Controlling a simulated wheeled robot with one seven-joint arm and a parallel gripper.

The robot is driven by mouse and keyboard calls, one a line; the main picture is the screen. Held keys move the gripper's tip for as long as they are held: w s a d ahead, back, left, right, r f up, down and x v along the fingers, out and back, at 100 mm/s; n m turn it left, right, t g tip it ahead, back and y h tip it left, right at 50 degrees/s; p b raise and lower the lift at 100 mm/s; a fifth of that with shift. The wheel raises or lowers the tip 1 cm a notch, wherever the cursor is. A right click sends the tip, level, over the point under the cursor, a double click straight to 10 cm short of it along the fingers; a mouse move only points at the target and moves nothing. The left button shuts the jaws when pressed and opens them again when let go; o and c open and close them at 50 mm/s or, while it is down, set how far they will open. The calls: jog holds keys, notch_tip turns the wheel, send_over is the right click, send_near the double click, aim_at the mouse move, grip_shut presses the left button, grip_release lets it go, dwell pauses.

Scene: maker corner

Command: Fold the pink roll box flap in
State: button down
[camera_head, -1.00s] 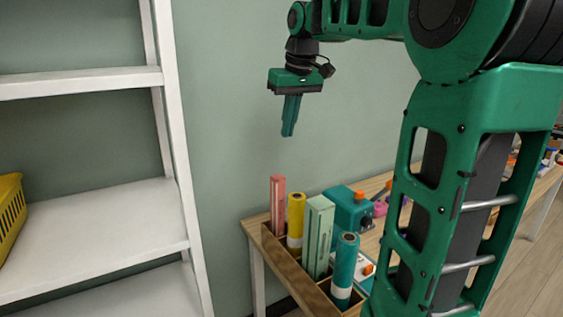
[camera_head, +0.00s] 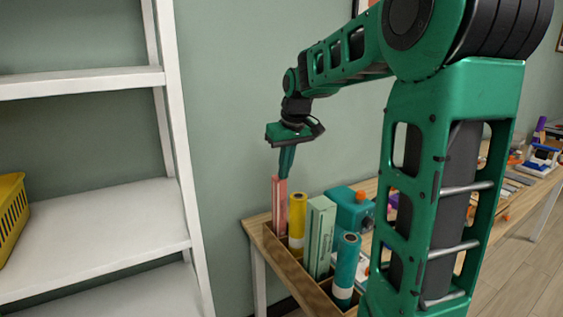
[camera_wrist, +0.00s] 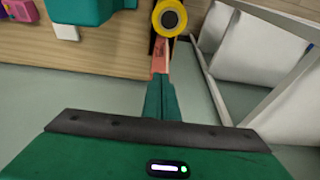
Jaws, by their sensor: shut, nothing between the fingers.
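The pink roll box (camera_head: 279,210) stands upright at the back left end of a wooden divided holder (camera_head: 292,268) on the table. In the wrist view the pink box (camera_wrist: 161,57) shows just beyond my fingertips, partly hidden by them. My gripper (camera_head: 284,176) points down with its fingers shut and empty, its tips at the top of the pink box. In the wrist view my gripper (camera_wrist: 161,80) also overlaps the box. I cannot tell whether the tips touch it. The flap cannot be made out clearly behind the fingers.
A yellow roll (camera_head: 297,217) stands right beside the pink box. A pale green box (camera_head: 320,238) and a teal roll (camera_head: 346,268) share the holder. A teal machine (camera_head: 350,208) sits behind. A white shelf (camera_head: 110,210) stands to the left, with clear space between.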

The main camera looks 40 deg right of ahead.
dwell(0.3)
jog(key=shift+s+f, duration=0.15)
jog(key=shift+f, duration=0.55)
jog(key=w+v, duration=0.1)
jog(key=v, duration=1.4)
jog(key=shift+w+r, duration=0.15)
jog(key=shift+r, duration=0.1)
